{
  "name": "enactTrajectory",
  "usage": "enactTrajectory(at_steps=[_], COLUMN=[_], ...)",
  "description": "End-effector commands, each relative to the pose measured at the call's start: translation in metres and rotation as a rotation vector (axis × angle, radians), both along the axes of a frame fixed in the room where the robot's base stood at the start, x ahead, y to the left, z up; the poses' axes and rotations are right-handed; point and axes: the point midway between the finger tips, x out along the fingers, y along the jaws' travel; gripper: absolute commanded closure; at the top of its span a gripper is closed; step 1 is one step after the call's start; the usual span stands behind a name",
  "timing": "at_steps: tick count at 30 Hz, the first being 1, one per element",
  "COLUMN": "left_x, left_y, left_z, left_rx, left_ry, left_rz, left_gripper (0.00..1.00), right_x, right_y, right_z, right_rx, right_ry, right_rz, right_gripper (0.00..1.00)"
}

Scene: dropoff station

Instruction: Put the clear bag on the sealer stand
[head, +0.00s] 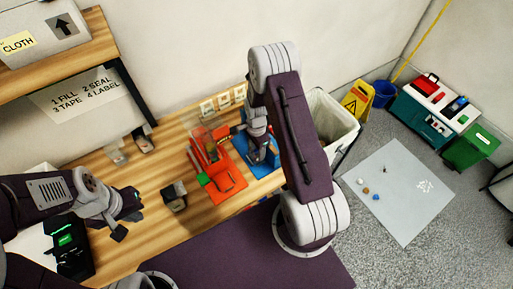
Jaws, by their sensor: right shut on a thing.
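The red stand (222,187), which I take for the sealer stand, stands on the wooden table. A faint see-through shape, apparently the clear bag (207,132), shows at the stand's upright back part. My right gripper (236,130) is just right of it, its fingers pointing left, shut on what appears to be this bag. The fingertips are small and partly hidden, and I cannot tell whether the bag touches the stand. My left gripper (128,216) is open and empty above the table at the left.
A blue stand (264,165) is right of the red one, partly behind my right arm. A small dark device (174,195) sits left of the red stand. A white bin (331,119) stands beyond the table's right end. Bare tabletop (150,180) lies between my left gripper and the device.

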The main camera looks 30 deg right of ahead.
Motion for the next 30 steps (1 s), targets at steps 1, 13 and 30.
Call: enactTrajectory(at_steps=[1, 13, 30], left_x=[0.0, 0.0, 0.0], left_y=[0.0, 0.0, 0.0], left_z=[0.0, -0.003, -0.015], left_rx=[0.0, 0.0, 0.0], left_ry=[0.0, 0.0, 0.0], left_rz=[0.0, 0.0, 0.0], left_gripper=[1.0, 1.0, 1.0], right_x=[0.0, 0.0, 0.001], right_y=[0.0, 0.0, 0.0], right_z=[0.0, -0.003, 0.073], right_rx=[0.0, 0.0, -0.001], right_ry=[0.0, 0.001, -0.005], right_rz=[0.0, 0.0, 0.0], right_gripper=[0.9, 0.23, 0.23])
